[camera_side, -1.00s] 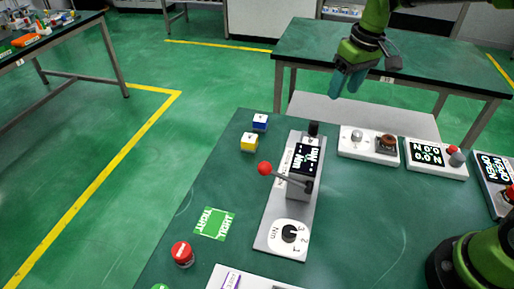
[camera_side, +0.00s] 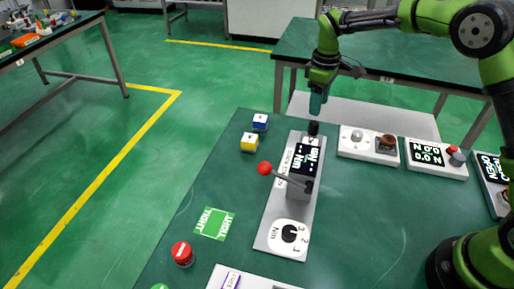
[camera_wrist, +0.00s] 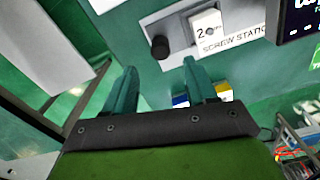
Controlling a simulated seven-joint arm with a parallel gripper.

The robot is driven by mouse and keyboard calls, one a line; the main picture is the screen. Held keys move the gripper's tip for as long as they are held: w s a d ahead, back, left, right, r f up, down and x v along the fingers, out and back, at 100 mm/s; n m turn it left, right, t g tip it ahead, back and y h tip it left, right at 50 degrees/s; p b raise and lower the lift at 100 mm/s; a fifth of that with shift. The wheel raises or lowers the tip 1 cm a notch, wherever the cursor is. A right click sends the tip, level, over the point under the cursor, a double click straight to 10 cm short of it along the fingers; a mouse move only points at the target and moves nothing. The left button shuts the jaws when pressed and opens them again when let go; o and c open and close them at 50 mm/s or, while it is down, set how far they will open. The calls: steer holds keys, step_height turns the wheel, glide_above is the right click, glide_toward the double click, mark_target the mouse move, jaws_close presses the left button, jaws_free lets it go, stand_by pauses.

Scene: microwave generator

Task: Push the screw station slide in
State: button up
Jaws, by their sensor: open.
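The screw station (camera_side: 270,238) is a long grey plate on the green table, with a display block, a red-ball lever (camera_side: 265,168) and a dial (camera_side: 289,236). A black knob (camera_side: 313,128) is at its far end; it also shows in the wrist view (camera_wrist: 160,47). Beside it there is a white block marked 2 (camera_wrist: 206,25) and the SCREW STATION label (camera_wrist: 234,39). I cannot tell how far the slide sticks out. My gripper (camera_side: 317,108) points down close above the black knob in the side view. In the wrist view its teal fingers (camera_wrist: 158,75) are apart and empty, with the knob ahead of them.
Blue (camera_side: 260,121) and yellow (camera_side: 249,142) cubes lie left of the station. White control boxes (camera_side: 368,145) stand to the right. A red button (camera_side: 182,253) and a green TIGHT label (camera_side: 214,223) are at front left. The table's far edge is close behind the knob.

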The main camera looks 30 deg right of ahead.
mark_target(315, 123)
step_height(315, 123, down, 9)
steer(key=shift+r, duration=0.15)
jaws_close()
stand_by(0.5)
